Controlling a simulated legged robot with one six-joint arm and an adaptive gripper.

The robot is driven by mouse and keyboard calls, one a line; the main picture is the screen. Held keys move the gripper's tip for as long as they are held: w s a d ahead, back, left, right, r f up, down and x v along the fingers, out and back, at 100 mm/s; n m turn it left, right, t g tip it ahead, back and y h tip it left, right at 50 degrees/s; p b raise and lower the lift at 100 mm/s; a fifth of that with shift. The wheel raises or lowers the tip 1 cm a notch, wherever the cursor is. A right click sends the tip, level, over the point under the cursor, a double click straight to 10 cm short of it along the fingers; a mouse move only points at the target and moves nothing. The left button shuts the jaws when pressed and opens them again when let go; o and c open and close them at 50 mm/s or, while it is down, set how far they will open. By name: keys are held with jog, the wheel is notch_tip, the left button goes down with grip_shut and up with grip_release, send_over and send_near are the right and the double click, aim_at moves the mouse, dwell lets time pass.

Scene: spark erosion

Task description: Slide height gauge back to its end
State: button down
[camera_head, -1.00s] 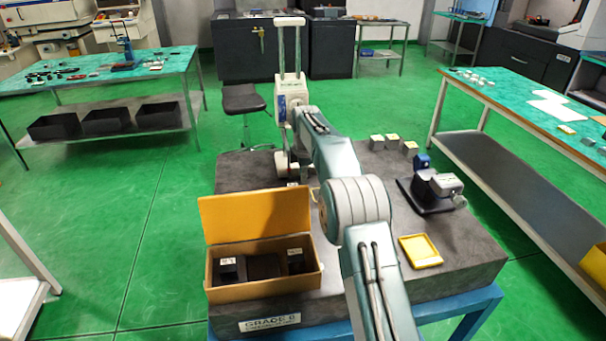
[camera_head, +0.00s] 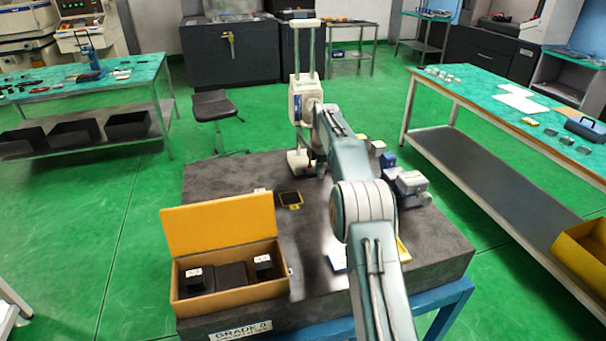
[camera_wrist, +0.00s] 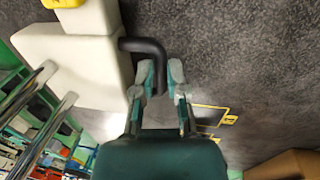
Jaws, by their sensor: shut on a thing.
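The height gauge (camera_head: 304,100) stands upright at the back of the dark granite plate (camera_head: 225,187). It has a cream body and two tall silver columns with a crossbar on top. In the wrist view, its cream body (camera_wrist: 75,58) fills the upper left, and a black bent handle (camera_wrist: 142,45) sticks out of it. My gripper (camera_wrist: 160,75) has its two grey-tipped fingers on either side of the handle's downward end, shut on it.
An open orange box (camera_head: 222,232) with dark blocks stands at the plate's front left. A yellow-framed dark item (camera_head: 290,199) lies behind it. A grey-blue device (camera_head: 408,183) stands right of my arm, near small blocks (camera_head: 378,147). The plate's left rear is clear.

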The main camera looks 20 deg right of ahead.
jog(key=shift+d, duration=1.6)
jog(key=c, duration=0.7)
grip_release()
jog(key=shift+w+a, duration=0.1)
jog(key=shift+a, duration=0.25)
jog(key=shift+r, duration=0.15)
jog(key=r, duration=0.4)
jog(key=s+r, duration=0.1)
jog(key=r, duration=0.2)
jog(key=shift+s, duration=0.1)
